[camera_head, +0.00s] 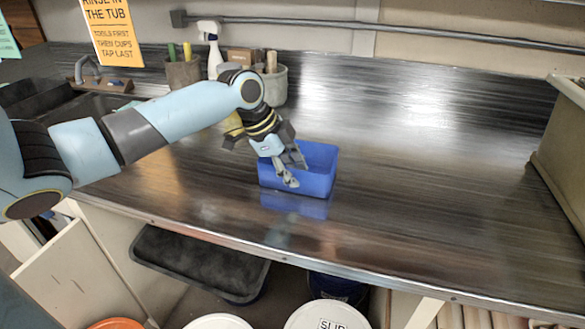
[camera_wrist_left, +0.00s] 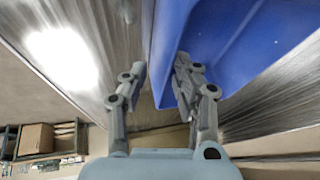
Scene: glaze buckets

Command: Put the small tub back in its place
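My left gripper (camera_head: 292,170) reaches down over the tub's near-left rim. Any gap under the tub is too small to tell. My right gripper is not in view.
Pots with tools (camera_head: 183,73) (camera_head: 275,84) and a white spray bottle (camera_head: 212,50) stand at the back left, near a dark sink (camera_head: 85,105). A beige bin (camera_head: 565,140) stands at the right. The counter between tub and bin is clear. Below are a dark tray (camera_head: 200,262) and buckets (camera_head: 325,315).

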